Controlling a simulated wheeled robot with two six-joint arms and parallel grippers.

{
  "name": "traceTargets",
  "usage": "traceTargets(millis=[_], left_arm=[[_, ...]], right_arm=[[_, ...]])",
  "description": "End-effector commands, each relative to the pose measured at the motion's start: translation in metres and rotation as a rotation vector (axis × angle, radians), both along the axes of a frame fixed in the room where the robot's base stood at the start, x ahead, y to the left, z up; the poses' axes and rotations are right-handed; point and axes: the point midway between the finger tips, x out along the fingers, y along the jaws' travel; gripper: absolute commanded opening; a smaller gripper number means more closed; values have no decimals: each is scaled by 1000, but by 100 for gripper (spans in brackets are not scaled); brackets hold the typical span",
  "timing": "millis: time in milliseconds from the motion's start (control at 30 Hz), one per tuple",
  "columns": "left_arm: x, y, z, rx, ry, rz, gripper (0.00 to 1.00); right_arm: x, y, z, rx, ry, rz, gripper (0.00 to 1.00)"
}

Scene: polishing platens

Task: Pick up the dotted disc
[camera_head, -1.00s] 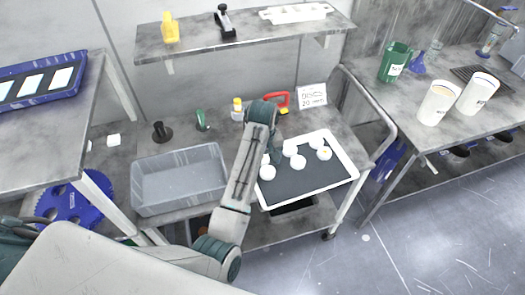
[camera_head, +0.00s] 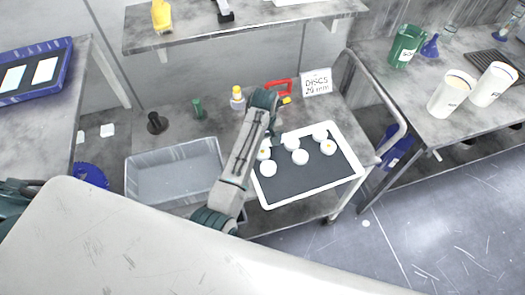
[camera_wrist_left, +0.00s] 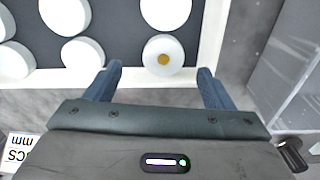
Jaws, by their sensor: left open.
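The dotted disc (camera_wrist_left: 163,56) is white with an orange dot on top. It lies flat in the tray's back-left corner; in the head view it is the partly hidden disc (camera_head: 264,153) beside my gripper. My left gripper (camera_wrist_left: 158,72) is open and empty, its two fingers pointing toward the dotted disc, which appears between the fingertips in the wrist view. Contact cannot be told. Several other white discs (camera_wrist_left: 82,55) lie beside it on the dark mat of the white-rimmed tray (camera_head: 312,195). My right gripper is not in view.
A clear plastic bin (camera_head: 175,172) stands left of the tray. Behind are a yellow-capped bottle (camera_head: 238,100), a red-handled item (camera_head: 280,86) and a discs sign (camera_head: 317,82). A shelf (camera_head: 240,22) overhangs the back. A metal rail (camera_head: 378,85) is at right.

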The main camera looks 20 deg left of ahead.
Motion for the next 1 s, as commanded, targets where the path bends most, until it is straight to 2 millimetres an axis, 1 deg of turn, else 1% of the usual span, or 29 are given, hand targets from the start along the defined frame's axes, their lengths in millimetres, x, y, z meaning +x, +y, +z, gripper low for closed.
traceTargets(millis=[67, 200, 300, 400, 633, 667, 700, 767, 900, 1000], left_arm=[[-2, 2, -5, 2, 5, 0, 76], [-4, 6, -25, 1, 6, 0, 76], [-3, 5, -40, 0, 4, 0, 76], [-3, 5, -47, 0, 2, 1, 76], [-3, 5, -49, -1, 1, 1, 76], [-3, 5, -49, -1, 1, 1, 72], [-3, 5, -49, -1, 1, 0, 64], [-3, 5, -49, -1, 1, 0, 52], [-3, 5, -49, -1, 1, 0, 25], [-2, 5, -49, 0, 0, 0, 25]], right_arm=[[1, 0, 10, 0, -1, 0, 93], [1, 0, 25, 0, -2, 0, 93], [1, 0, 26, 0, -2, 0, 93], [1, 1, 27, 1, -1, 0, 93], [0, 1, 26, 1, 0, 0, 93], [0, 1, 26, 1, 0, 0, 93], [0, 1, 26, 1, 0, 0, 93], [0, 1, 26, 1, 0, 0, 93], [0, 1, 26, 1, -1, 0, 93], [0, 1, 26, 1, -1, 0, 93]])
